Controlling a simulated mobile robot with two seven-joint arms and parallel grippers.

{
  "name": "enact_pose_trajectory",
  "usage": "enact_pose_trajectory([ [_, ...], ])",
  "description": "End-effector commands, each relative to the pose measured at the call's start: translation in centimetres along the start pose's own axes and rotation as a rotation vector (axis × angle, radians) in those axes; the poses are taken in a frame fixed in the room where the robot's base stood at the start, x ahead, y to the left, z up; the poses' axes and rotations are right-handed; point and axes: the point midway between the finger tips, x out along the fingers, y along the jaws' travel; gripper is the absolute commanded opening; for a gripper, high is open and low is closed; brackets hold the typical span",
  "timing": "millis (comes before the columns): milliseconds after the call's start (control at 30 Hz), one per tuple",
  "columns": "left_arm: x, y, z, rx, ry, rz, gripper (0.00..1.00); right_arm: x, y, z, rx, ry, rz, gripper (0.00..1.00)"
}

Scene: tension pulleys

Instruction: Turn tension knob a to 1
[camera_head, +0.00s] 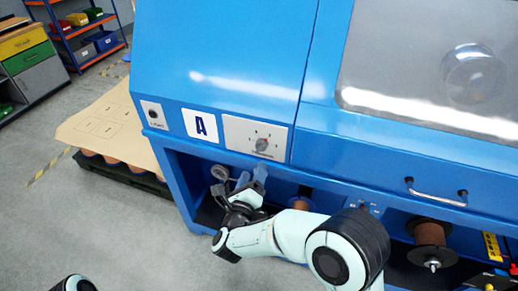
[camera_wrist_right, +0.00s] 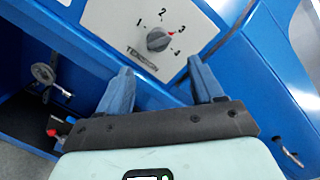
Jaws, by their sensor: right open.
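In the right wrist view the knob (camera_wrist_right: 158,41) sits among the numbers 1 to 4. A red mark lies beside the 3, and the knob seems to point that way. My right gripper (camera_head: 252,176) is open and empty just below the dial plate. In the right wrist view its two blue fingers (camera_wrist_right: 160,78) are spread apart, below the knob and not touching it. My left gripper is not visible.
A small switch plate (camera_head: 153,114) is left of the sign. Under the panel is an open bay with pulleys (camera_head: 220,172) and spools (camera_head: 430,235). A door handle (camera_head: 436,193) sticks out at right.

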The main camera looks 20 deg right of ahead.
Motion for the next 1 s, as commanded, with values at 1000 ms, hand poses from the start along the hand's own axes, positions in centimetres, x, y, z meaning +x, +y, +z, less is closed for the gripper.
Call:
enact_pose_trajectory([
  [1000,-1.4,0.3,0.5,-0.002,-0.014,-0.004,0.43,9.9,0.1,0.0,-0.003,-0.001,0.002,0.34],
])
